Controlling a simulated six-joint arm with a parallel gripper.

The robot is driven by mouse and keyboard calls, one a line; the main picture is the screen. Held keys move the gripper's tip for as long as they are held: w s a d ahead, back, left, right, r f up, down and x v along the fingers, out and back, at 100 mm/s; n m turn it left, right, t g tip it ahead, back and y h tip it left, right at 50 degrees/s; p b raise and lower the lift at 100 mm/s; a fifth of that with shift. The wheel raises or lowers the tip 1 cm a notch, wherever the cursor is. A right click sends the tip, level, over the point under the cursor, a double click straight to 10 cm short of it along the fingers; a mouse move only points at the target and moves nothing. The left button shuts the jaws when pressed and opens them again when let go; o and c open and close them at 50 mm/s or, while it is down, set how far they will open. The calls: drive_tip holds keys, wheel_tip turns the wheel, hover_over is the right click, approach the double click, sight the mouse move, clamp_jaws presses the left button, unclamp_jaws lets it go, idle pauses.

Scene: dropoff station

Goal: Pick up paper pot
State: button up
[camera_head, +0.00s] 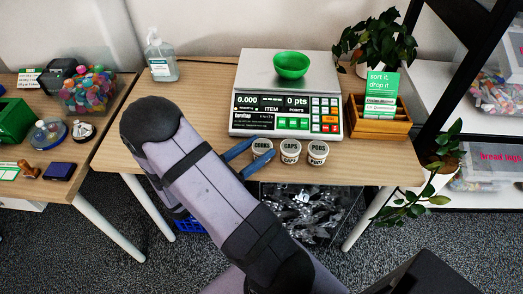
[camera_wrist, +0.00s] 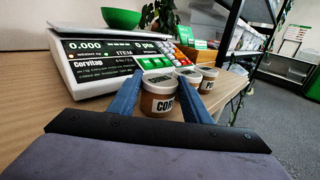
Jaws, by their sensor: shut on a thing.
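Three small paper pots with printed white lids stand in a row at the table's front edge, below the scale. The left one, the corks pot (camera_head: 263,144), is between the blue fingers of my gripper (camera_head: 262,147). In the wrist view my gripper (camera_wrist: 163,82) is shut on this brown and white corks pot (camera_wrist: 158,103), whose label is partly hidden by the right finger. The pot looks upright and level with its neighbours; I cannot tell whether it touches the table. The caps pot (camera_head: 290,147) and pods pot (camera_head: 318,148) stand to its right.
The scale (camera_head: 285,95) with a green bowl (camera_head: 291,66) on its pan stands close behind the pots. A wooden card box (camera_head: 380,128) is at the right, a sanitizer bottle (camera_head: 161,58) at the back left. Bare table (camera_head: 210,85) lies left of the scale.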

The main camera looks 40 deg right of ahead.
sight(257, 149)
drive_tip(key=shift+r, duration=0.1)
drive_tip(key=shift+r+p, duration=0.95)
drive_tip(key=shift+r, duration=4)
drive_tip(key=shift+f, duration=0.1)
drive_tip(key=w+a+f+n+t+p, duration=0.2)
drive_tip(key=w+a+t+p, duration=0.1)
drive_tip(key=w+a+p, duration=0.3)
drive_tip(key=a+n+t+y+p, duration=0.4)
drive_tip(key=a+t+p, duration=0.4)
drive_tip(key=a, duration=0.6)
drive_tip(key=n+p, duration=0.1)
drive_tip(key=p, duration=0.1)
drive_tip(key=shift+a+n+p, duration=0.25)
drive_tip(key=shift+n+p, duration=0.05)
drive_tip(key=shift+p, duration=0.05)
drive_tip(key=shift+w+d, duration=0.1)
